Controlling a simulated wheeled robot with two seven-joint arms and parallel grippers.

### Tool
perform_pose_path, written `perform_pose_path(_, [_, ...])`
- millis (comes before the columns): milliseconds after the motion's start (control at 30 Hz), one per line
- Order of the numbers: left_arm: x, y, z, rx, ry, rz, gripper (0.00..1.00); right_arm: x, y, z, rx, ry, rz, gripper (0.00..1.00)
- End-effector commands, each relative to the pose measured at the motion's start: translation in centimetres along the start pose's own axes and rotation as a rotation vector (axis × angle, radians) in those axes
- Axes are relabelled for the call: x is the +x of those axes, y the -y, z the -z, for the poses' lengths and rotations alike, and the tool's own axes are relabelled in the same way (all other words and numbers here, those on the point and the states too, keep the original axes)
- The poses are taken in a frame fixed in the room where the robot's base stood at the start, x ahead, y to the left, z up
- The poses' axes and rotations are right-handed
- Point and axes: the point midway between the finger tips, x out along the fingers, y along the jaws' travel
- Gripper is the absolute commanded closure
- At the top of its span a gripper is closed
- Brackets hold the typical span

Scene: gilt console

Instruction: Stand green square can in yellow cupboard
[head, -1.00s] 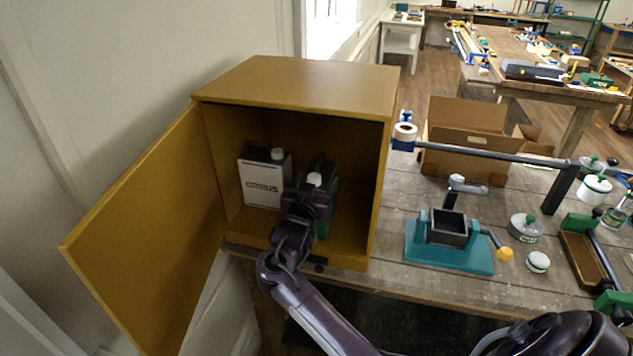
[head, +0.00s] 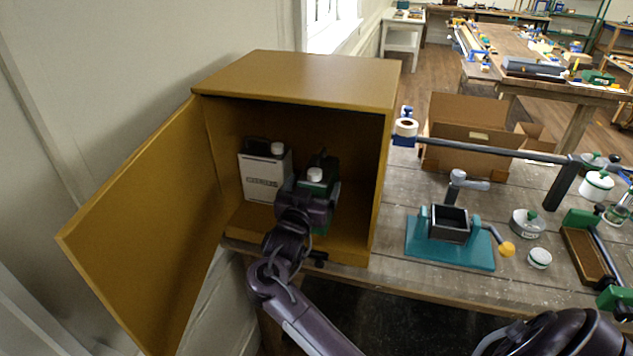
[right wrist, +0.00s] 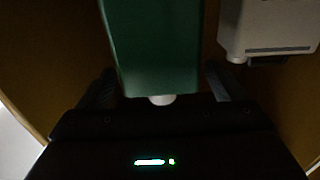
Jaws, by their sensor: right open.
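The green square can (right wrist: 155,45) has a white cap and shows between my fingers in the right wrist view. In the head view it is inside the yellow cupboard (head: 300,72), mostly hidden behind my right gripper (head: 308,196), with its white cap (head: 314,174) showing above. The can looks upright; its base is hidden. My right gripper is open, with one finger on each side of the can in the right wrist view (right wrist: 158,88). The cupboard door (head: 150,225) stands wide open to the left. My left gripper is not in view.
On the bench right of the cupboard are a teal vise (head: 450,250), a cardboard box (head: 470,150) and several jars.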

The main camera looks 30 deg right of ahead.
Motion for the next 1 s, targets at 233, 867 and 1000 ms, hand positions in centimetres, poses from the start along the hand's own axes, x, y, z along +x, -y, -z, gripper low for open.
perform_pose_path(233, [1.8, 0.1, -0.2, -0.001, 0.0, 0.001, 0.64, -5.4, 0.0, -0.4, 0.003, 0.004, 0.0, 0.1])
perform_pose_path(867, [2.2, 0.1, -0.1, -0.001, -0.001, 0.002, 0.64, -8.1, 0.5, -0.3, -0.004, -0.009, 0.043, 0.1])
perform_pose_path(1000, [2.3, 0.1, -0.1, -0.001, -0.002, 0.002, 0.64, -8.3, 2.7, -1.4, -0.009, -0.034, 0.213, 0.1])
